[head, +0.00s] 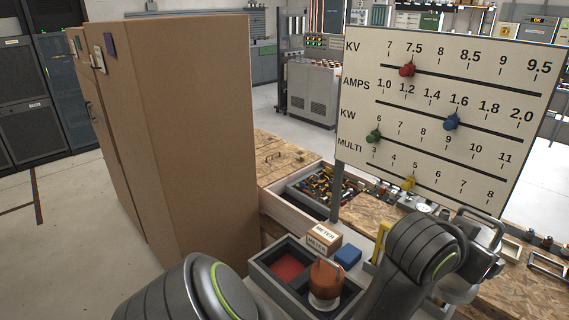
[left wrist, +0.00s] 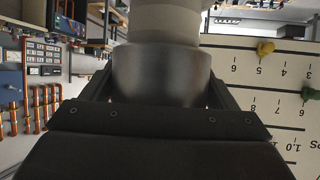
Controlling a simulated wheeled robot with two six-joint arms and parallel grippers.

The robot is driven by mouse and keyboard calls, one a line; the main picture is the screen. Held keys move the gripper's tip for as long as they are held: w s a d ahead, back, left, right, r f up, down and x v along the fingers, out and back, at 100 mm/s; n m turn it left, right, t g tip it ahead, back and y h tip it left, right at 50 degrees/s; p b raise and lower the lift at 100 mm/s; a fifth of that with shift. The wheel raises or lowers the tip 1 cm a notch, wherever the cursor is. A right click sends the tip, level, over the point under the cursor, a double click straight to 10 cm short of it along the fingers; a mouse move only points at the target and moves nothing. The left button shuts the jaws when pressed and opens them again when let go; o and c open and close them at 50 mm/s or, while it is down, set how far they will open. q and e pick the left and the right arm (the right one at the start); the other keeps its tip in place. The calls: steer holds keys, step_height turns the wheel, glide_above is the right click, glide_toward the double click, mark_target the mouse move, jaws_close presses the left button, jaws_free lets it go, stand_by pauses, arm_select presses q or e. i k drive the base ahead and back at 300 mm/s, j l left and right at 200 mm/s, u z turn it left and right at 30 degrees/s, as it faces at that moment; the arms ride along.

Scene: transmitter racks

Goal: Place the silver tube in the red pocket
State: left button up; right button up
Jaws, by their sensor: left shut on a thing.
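My left gripper (left wrist: 158,98) is shut on the silver tube (left wrist: 160,72), a grey metallic cylinder with a pale section beyond it, in the left wrist view. In the head view my left arm shows at the bottom, but its gripper and the tube are out of view. The red pocket (head: 287,268) is the left compartment of a grey tray, and I see nothing in it. A copper-coloured tube (head: 326,280) stands upright in the tray's right part. My right gripper (head: 482,246) is at the right near the board's lower corner; its jaws are unclear.
Meter boxes (head: 325,238) and a blue block (head: 348,256) sit just behind the tray. An open drawer (head: 322,186) of small parts lies further back. A tall cardboard-brown cabinet (head: 190,130) stands left, and a scale board (head: 440,115) stands right.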

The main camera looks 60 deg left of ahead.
mark_target(288, 272)
steer(key=k+j, duration=0.1)
steer(key=j, duration=0.2)
steer(key=k+j, duration=0.15)
steer(key=j, duration=0.15)
steer(key=k+j, duration=0.1)
steer(key=j, duration=0.2)
steer(key=k+j, duration=0.15)
steer(key=j, duration=0.2)
